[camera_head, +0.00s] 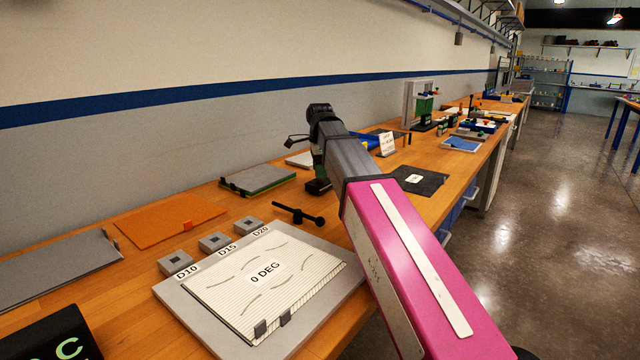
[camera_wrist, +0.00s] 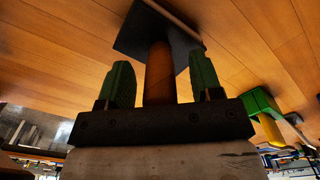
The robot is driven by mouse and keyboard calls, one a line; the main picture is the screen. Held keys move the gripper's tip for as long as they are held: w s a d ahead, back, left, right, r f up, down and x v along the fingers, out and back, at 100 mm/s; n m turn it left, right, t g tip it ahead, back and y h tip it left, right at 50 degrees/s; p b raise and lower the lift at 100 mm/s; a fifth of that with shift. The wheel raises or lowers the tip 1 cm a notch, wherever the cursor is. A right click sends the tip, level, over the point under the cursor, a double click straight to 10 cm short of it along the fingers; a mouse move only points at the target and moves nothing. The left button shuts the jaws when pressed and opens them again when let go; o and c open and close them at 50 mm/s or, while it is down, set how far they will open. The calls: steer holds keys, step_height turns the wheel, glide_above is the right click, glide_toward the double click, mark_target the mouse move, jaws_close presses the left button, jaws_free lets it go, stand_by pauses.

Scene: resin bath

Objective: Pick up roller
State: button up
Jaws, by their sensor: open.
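In the wrist view, my gripper (camera_wrist: 161,62) is open, with its two green fingers apart. An orange-brown upright cylinder (camera_wrist: 160,75) stands between the fingers, with gaps showing on both sides. It meets a dark square piece (camera_wrist: 150,32) beyond the fingertips, over the wooden bench. This cylinder may be the roller's handle, but I cannot tell for sure. In the head view, my gripper (camera_head: 318,186) is low over the bench behind my pink arm link, and what lies between its fingers is hidden there. A black T-shaped tool (camera_head: 298,214) lies on the bench just in front of it.
A grey board marked 0 DEG (camera_head: 185,298) lies in front, with several small grey blocks (camera_head: 215,242) behind it. An orange sheet (camera_head: 160,220) and a grey panel (camera_head: 258,178) lie left. A dark mat (camera_head: 432,184) lies right. The wall closes the bench's back.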

jaws_close()
steer(key=shift+r, duration=0.15)
steer(key=shift+r, duration=0.55)
step_height(320, 180, up, 3)
steer(key=shift+w+f, duration=0.1)
steer(key=shift+f, duration=0.1)
steer(key=s+a+r, duration=0.7)
steer(key=s+a, duration=0.1)
steer(key=shift+s, duration=0.3)
